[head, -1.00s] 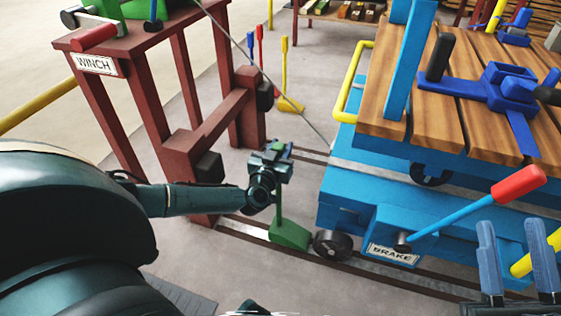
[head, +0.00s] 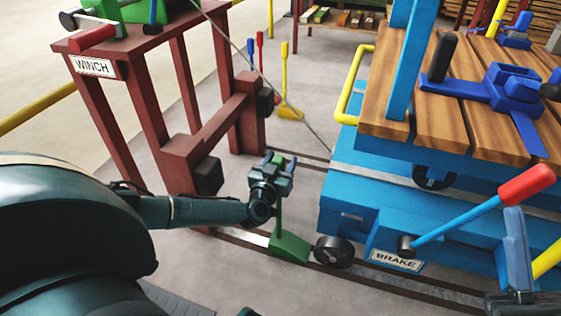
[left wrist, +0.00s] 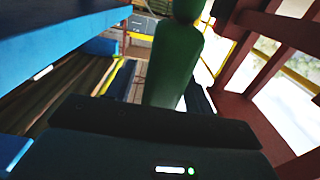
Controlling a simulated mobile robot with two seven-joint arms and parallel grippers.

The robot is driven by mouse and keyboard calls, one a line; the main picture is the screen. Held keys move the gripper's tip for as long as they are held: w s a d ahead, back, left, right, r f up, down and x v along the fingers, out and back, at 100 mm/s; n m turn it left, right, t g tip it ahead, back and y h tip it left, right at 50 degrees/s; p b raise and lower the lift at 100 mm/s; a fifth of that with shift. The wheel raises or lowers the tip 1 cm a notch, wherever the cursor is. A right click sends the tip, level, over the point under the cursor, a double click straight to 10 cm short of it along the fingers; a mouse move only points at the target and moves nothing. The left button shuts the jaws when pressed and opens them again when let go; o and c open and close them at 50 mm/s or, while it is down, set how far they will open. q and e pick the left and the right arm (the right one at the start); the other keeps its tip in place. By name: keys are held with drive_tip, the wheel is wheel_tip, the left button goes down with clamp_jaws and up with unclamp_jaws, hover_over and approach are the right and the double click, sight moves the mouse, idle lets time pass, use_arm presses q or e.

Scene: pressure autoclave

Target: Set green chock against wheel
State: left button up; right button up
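The green chock (head: 289,247) rests on the near rail, just left of the small dark wheel (head: 334,252) of the blue cart (head: 350,208). Its wedge end is at the wheel's left edge; I cannot tell whether they touch. Its thin green handle (head: 279,217) stands upright. My left gripper (head: 274,168) is closed around the top of the handle, with green showing between the fingers. The left wrist view shows the green handle (left wrist: 175,65) close ahead of the palm. My right gripper (head: 538,250) is at the lower right edge, partly cut off; one finger shows.
The red winch frame (head: 215,130) stands left of the rail, close to my left arm. A brake lever with a red grip (head: 526,184) rises from the cart's side. Yellow, red and blue tools (head: 286,90) stand behind.

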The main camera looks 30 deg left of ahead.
use_arm(q)
drive_tip(key=shift+r, duration=0.2)
drive_tip(key=p+v, duration=0.6)
drive_tip(key=v, duration=0.6)
use_arm(e)
wheel_tip(320, 180, down, 7)
drive_tip(key=m+g+h, duration=0.2)
drive_tip(key=m+h, duration=0.4)
drive_tip(key=shift+s+a+r, duration=0.2)
drive_tip(key=shift+s+a, duration=0.05)
drive_tip(key=shift+s, duration=0.2)
